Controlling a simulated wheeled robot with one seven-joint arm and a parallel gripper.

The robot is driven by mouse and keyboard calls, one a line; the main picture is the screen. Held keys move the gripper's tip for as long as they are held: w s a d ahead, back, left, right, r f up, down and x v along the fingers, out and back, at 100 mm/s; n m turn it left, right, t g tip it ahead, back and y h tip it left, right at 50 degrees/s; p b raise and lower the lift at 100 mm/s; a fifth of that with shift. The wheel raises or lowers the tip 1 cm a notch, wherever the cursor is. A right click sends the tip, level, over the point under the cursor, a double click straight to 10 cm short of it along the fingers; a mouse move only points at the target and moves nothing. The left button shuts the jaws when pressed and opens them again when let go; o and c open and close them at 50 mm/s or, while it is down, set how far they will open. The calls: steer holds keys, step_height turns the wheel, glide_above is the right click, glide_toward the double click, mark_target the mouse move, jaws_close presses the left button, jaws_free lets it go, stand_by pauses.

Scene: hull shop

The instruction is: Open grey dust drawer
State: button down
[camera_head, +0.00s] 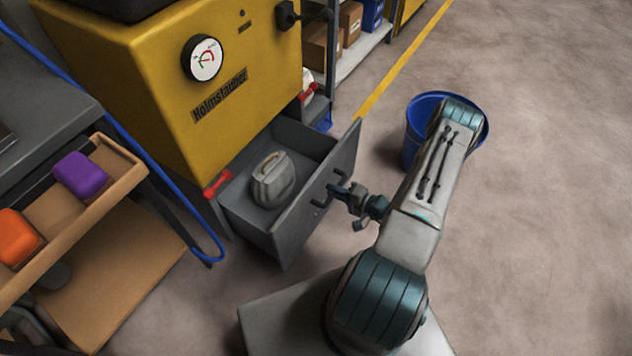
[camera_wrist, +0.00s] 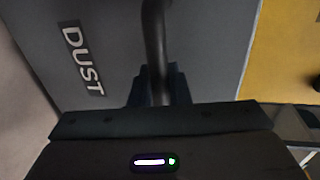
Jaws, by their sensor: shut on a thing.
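The grey dust drawer (camera_head: 289,221) stands pulled out from the bottom of the yellow machine (camera_head: 150,75). A grey bag-like container with a handle (camera_head: 273,182) sits inside it. My gripper (camera_head: 341,193) is at the drawer's front, shut on its dark handle (camera_head: 325,196). In the wrist view the drawer front (camera_wrist: 100,50) with a DUST label fills much of the picture, and the handle bar (camera_wrist: 155,45) runs down between the jaws of my gripper (camera_wrist: 158,88).
A blue bucket (camera_head: 416,135) stands on the floor behind my arm. A wooden tray (camera_head: 75,225) with a purple block (camera_head: 81,176) and an orange block (camera_head: 18,238) is at left. A blue hose (camera_head: 160,170) hangs beside the drawer. The floor at right is clear.

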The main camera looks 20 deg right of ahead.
steer(key=f+v, duration=0.2)
steer(key=v, duration=0.7)
steer(key=shift+s+d, duration=0.2)
steer(key=shift+s, duration=0.1)
steer(key=c, duration=1.4)
jaws_free()
steer(key=shift+c, duration=0.2)
steer(key=p+v, duration=0.2)
steer(key=v, duration=1.2)
steer(key=shift+w, duration=0.1)
